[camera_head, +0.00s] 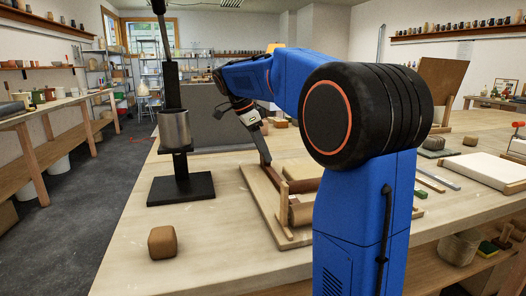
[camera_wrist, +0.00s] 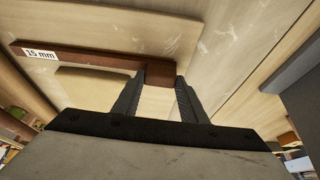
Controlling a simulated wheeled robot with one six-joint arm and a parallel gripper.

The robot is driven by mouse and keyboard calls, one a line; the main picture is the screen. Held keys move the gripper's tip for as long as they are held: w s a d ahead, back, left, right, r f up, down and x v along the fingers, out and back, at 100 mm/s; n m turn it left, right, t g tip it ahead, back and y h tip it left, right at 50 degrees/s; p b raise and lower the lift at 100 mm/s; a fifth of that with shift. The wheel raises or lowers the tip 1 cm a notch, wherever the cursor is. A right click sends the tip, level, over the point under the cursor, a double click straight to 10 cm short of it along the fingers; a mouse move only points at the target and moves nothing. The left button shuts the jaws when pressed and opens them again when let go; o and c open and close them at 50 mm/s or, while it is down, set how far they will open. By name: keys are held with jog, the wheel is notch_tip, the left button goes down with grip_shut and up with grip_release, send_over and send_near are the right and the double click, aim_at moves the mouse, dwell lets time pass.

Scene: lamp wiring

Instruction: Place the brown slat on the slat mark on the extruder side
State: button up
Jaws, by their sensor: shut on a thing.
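The brown slat (camera_wrist: 90,56) is held by its right end in the wrist view. A white label reading "15 mm" is on its far left end. My gripper (camera_wrist: 160,84) is shut on that end, one finger on each side. In the head view my gripper (camera_head: 257,132) is above the back of a wooden board (camera_head: 262,193), and the slat (camera_head: 264,152) shows as a thin dark piece below it. The extruder (camera_head: 174,130), a black stand with a metal cylinder, stands to the left. I cannot make out the slat mark clearly.
A brown clay block (camera_head: 162,242) sits on the table front left. A white slab (camera_head: 487,168) and thin strips lie to the right. The table's front left is mostly clear.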

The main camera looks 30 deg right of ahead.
jog(key=o, duration=1.1)
jog(key=shift+r, duration=0.1)
jog(key=v, duration=1.2)
